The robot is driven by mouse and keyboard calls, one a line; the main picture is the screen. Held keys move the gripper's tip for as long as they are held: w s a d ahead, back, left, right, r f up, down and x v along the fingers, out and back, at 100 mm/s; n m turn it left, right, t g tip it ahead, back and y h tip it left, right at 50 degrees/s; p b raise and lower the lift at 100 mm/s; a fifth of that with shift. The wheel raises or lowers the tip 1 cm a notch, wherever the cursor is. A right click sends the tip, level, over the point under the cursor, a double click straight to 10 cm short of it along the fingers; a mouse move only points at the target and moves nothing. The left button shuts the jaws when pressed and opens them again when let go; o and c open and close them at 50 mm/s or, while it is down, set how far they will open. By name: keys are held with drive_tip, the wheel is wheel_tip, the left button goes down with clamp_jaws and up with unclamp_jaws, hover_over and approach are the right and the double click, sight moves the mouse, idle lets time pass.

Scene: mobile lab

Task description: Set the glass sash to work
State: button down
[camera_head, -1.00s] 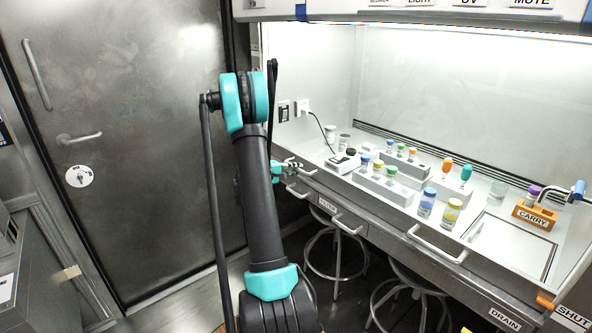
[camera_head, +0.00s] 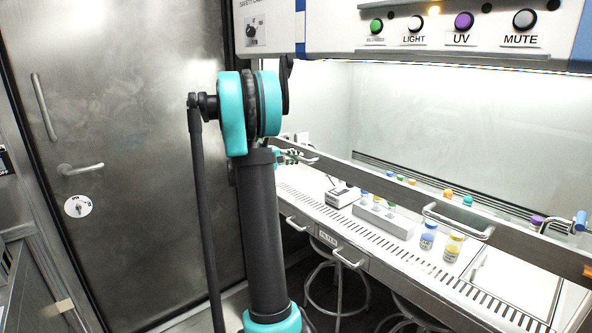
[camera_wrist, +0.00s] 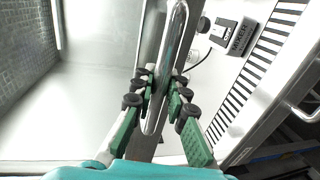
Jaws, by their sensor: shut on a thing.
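The glass sash hangs in front of the lit cabinet, and its metal bottom bar (camera_head: 395,188) stands raised above the work surface. A strip of slotted front grille (camera_head: 395,248) shows below it. A looped sash handle (camera_head: 458,220) sits on the middle of the bar. My gripper (camera_head: 285,156) is at the bar's left end, partly hidden by my arm in the head view. In the wrist view my gripper (camera_wrist: 163,84) is shut on a looped metal handle (camera_wrist: 179,30), with the finger pads on either side of it.
Capped vials (camera_head: 427,233) and a white rack (camera_head: 385,217) stand inside, with a mixer (camera_head: 343,194) at left, labelled in the wrist view (camera_wrist: 235,37). A button panel (camera_head: 450,28) is overhead. Stools stand under the bench. A metal door (camera_head: 130,150) is at left.

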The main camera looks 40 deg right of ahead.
drive_tip(key=shift+r, duration=0.35)
drive_tip(key=c, duration=1.5)
unclamp_jaws()
drive_tip(key=v, duration=1.2)
drive_tip(key=s+a+f+t+y, duration=0.1)
drive_tip(key=s+a+f+y, duration=0.4)
drive_tip(key=s+a+f, duration=0.3)
drive_tip(key=s+a+f+t+y, duration=0.1)
drive_tip(key=s+a+f+y, duration=0.4)
drive_tip(key=s+a+f, duration=0.4)
drive_tip(key=s+a+f+m+t+y, duration=0.1)
drive_tip(key=s+a+f+y, duration=0.4)
drive_tip(key=s+a+f, duration=0.4)
drive_tip(key=shift+s+a+y, duration=0.1)
drive_tip(key=shift+s+a, duration=0.15)
drive_tip(key=shift+a, duration=0.7)
drive_tip(key=shift+s+a+y, duration=0.1)
drive_tip(key=shift+s+a, duration=0.15)
drive_tip(key=shift+a, duration=0.7)
drive_tip(key=shift+s+a+y, duration=0.1)
drive_tip(key=shift+s+a, duration=0.1)
drive_tip(key=shift+a, duration=0.75)
